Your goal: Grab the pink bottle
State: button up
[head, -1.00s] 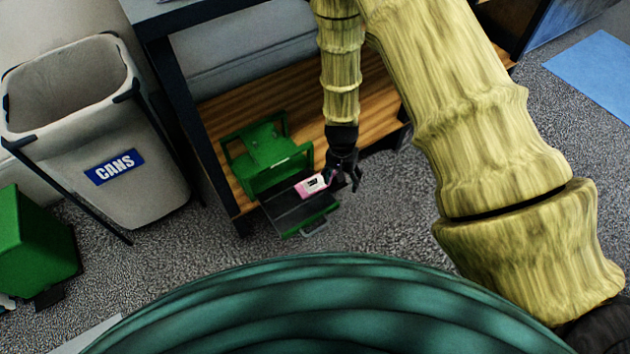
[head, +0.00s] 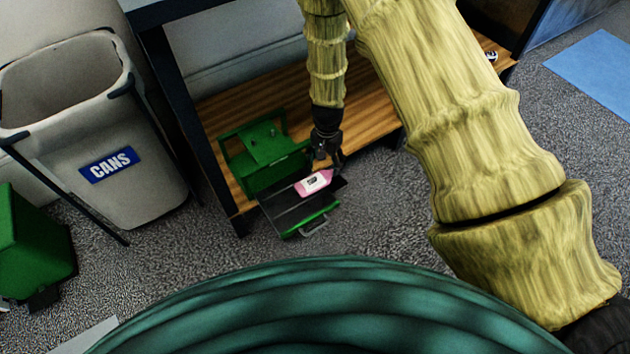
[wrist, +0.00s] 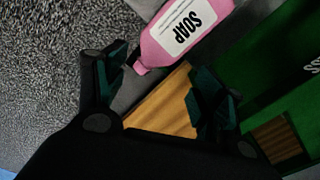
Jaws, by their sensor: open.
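The pink bottle (head: 314,183) lies on its side in the dark open drawer of a green box. In the wrist view the pink bottle (wrist: 186,32) has a white label reading SOAP, and its narrow neck points toward my gripper. My gripper (head: 330,160) is just behind the bottle in the head view. In the wrist view my gripper (wrist: 165,85) is open, with its two fingers apart and the bottle's neck near the left finger. Nothing is between the fingers except a view of the wooden shelf below.
The green box (head: 262,150) stands on a low wooden shelf (head: 370,110), its drawer (head: 288,214) pulled out over the carpet. A grey CANS bin (head: 120,200) and a green bin (head: 30,245) stand at left. Dark table legs flank the shelf.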

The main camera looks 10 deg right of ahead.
aim_at(326, 171)
jog(key=f+b, duration=0.1)
jog(key=f, duration=0.1)
jog(key=f+b, duration=0.1)
jog(key=f, duration=0.1)
jog(key=shift+d+f, duration=0.2)
jog(key=shift+f, duration=0.2)
jog(key=c, duration=0.6)
jog(key=shift+o, duration=0.2)
